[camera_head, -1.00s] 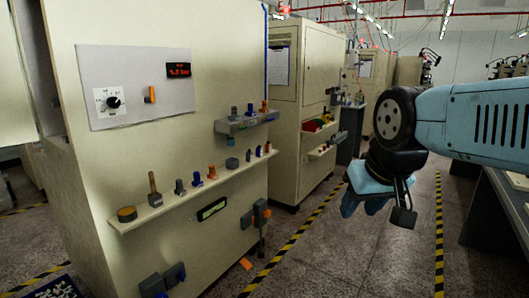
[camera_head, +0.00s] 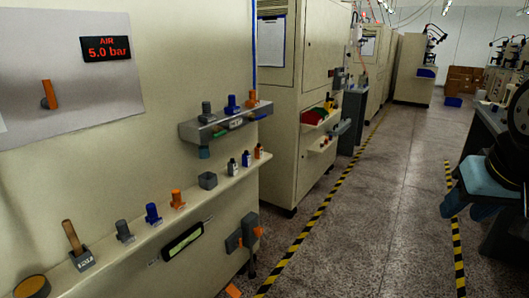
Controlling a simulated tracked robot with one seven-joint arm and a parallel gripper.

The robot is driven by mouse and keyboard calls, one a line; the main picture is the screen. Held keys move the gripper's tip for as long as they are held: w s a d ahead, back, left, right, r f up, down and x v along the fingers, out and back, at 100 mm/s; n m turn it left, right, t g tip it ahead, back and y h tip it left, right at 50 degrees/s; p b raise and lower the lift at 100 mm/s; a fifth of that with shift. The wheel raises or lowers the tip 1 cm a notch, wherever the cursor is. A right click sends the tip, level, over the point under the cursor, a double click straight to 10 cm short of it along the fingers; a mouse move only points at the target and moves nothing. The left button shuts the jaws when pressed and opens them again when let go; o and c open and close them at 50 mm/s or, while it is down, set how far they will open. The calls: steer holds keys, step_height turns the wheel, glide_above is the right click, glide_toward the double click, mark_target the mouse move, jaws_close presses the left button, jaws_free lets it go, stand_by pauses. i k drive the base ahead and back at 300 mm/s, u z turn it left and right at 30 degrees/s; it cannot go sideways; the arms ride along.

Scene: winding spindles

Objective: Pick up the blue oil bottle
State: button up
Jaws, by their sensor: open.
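A small bottle with a blue label (camera_head: 246,159), which looks like the blue oil bottle, stands upright on the lower shelf (camera_head: 215,182) of the nearest cream cabinet. A similar dark-labelled bottle (camera_head: 232,167) is to its left and an orange-labelled one (camera_head: 257,152) to its right. My gripper (camera_head: 465,208) is at the right edge of the picture, over the aisle, far from the shelf. It is open, with nothing seen in it, and is partly cut off by the frame.
The lower shelf also holds a grey cube (camera_head: 208,181), orange (camera_head: 177,198), blue (camera_head: 153,213) and grey (camera_head: 124,231) pieces, and a wooden-handled tool (camera_head: 75,246). A tray (camera_head: 226,122) juts out above the bottles. The aisle floor (camera_head: 375,200) between the striped lines is clear.

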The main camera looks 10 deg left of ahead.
mark_target(246, 157)
steer(key=u, duration=0.3)
steer(key=i, duration=0.9)
steer(key=u, duration=0.7)
steer(key=k, duration=0.55)
steer(key=u, duration=0.2)
steer(key=i, duration=0.6)
steer(key=z, duration=0.05)
